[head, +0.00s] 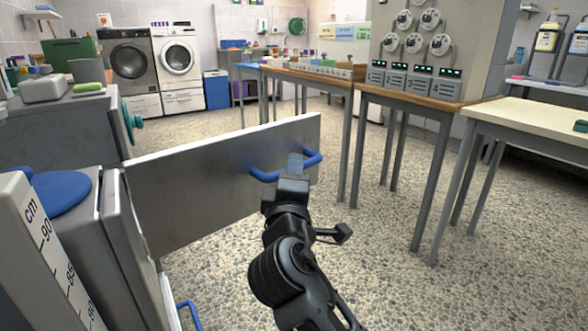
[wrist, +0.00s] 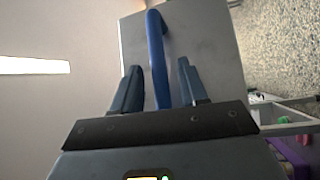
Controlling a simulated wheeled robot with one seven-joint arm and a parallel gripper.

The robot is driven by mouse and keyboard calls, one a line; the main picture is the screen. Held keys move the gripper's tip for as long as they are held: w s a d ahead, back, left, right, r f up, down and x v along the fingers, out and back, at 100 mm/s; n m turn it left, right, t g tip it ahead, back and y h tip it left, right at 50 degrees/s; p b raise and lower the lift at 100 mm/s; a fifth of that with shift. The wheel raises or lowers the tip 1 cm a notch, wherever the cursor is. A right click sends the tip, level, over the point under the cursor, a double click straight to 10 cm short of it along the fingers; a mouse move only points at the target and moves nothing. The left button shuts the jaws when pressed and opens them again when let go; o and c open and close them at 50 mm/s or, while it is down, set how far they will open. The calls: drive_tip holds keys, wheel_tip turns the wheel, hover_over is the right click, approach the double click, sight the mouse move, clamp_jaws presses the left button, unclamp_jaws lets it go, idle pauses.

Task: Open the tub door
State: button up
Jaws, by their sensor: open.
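The tub door (head: 220,180) is a flat grey metal panel with a blue bar handle (head: 265,176). In the head view it stands out from the grey tub body (head: 85,235) at the left, swung open into the room. My gripper (head: 296,160) is at the handle near the door's far end. In the wrist view the blue handle (wrist: 156,55) runs between my two fingers (wrist: 160,85), which are open, with a gap visible on both sides. I cannot tell whether either finger touches it.
Wooden-topped tables (head: 430,99) and a cream table (head: 545,120) stand to the right, their legs near the door's free end.

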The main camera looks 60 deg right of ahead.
drive_tip(key=v, duration=0.5)
drive_tip(key=shift+s+a, duration=0.15)
drive_tip(key=shift+a, duration=0.15)
drive_tip(key=s+a+f+n+t+y, duration=0.1)
drive_tip(key=s+a+f+t+y, duration=0.25)
drive_tip(key=a+f+y, duration=0.35)
drive_tip(key=s+a+f+n+t+y, duration=0.1)
drive_tip(key=s+a+f+t+y, duration=0.1)
drive_tip(key=s+a+f+y, duration=0.45)
drive_tip(key=s+a+f+m+y, duration=0.2)
drive_tip(key=s+a+f, duration=0.1)
drive_tip(key=s+a, duration=0.25)
drive_tip(key=s+r+m+y+p, duration=0.15)
drive_tip(key=s+r+m, duration=0.25)
drive_tip(key=s, duration=0.5)
wheel_tip(320, 180, up, 23)
drive_tip(key=p, duration=2.2)
drive_tip(key=shift+w+a+t+y+p, duration=0.2)
drive_tip(key=shift+a+t+y+p, duration=0.1)
drive_tip(key=shift+a+t+p, duration=0.1)
